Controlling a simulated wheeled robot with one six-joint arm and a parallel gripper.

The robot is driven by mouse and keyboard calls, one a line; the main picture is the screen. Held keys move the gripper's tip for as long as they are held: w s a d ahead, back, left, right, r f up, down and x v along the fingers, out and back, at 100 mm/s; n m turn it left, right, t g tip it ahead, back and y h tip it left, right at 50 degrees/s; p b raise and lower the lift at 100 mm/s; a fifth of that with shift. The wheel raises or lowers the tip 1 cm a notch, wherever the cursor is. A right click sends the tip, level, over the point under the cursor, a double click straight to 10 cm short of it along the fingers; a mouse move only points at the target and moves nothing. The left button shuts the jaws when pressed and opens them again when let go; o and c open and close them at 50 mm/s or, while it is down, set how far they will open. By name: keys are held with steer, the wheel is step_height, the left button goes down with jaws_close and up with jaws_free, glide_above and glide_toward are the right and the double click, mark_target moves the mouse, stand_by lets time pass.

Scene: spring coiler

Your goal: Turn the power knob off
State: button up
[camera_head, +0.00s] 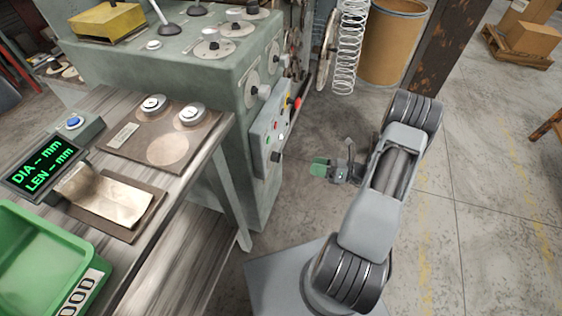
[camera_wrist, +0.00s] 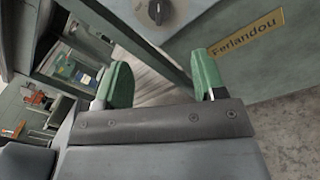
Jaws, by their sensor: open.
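A small black knob (camera_head: 276,157) sits low on the grey control panel (camera_head: 262,136) on the side of the green machine. It also shows at the top edge of the wrist view (camera_wrist: 157,10), partly cut off, and I cannot read its setting. My gripper (camera_head: 318,167) has green fingertips and is to the right of the panel, apart from the knob. In the wrist view my gripper (camera_wrist: 163,76) is open and empty, with the knob beyond the fingertips.
A red button (camera_head: 295,102) is at the panel's upper right. A "Ferlandou" plate (camera_wrist: 247,33) is on the machine. A wooden table (camera_head: 150,255) holds a green bin (camera_head: 45,255) and a DIA/LEN display (camera_head: 42,168). A wire coil (camera_head: 348,45) hangs behind.

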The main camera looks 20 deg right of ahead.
mark_target(276, 157)
steer(key=b+x, duration=0.1)
steer(key=x, duration=1.1)
steer(key=shift+a, duration=0.4)
steer(key=shift+w, duration=0.1)
steer(key=shift+c, duration=0.4)
steer(key=c, duration=0.8)
steer(key=shift+c, duration=0.2)
